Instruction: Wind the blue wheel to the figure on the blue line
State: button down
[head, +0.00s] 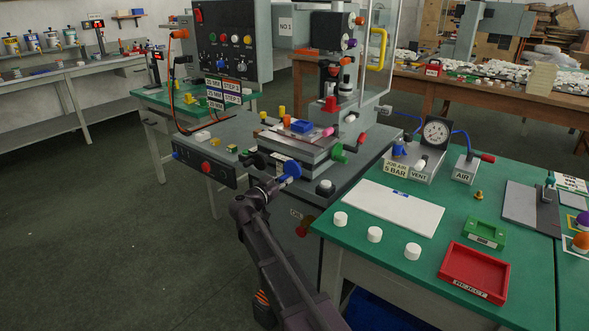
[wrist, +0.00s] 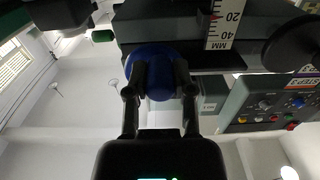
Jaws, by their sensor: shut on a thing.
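The blue wheel (head: 290,169) is on the front of the printer's slide table, and it also shows in the wrist view (wrist: 158,74). My gripper (head: 276,182) has its two fingers on either side of the wheel, shut on it, in the wrist view (wrist: 160,80). Beside the wheel a white scale (wrist: 222,32) reads 20, 40 and MM, upside down. A small red pointer (wrist: 214,17) is at the scale's edge, close to the 20 mark. The label board (head: 222,91) carries MM figures and STEP words; its blue line is too small to read surely.
A green knob (head: 339,153) and a black handle (head: 259,160) are close to the wheel. The control box (head: 205,167) with a red button is left of my gripper. The green bench (head: 400,270) at right holds white caps and a red reject tray (head: 474,271).

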jog(key=shift+r, duration=0.1)
jog(key=shift+w+a+r+p, duration=0.35)
jog(key=shift+p, duration=0.05)
jog(key=shift+w+a+r+p, duration=0.1)
jog(key=shift+a+r+p, duration=0.05)
jog(key=shift+r+p, duration=0.5)
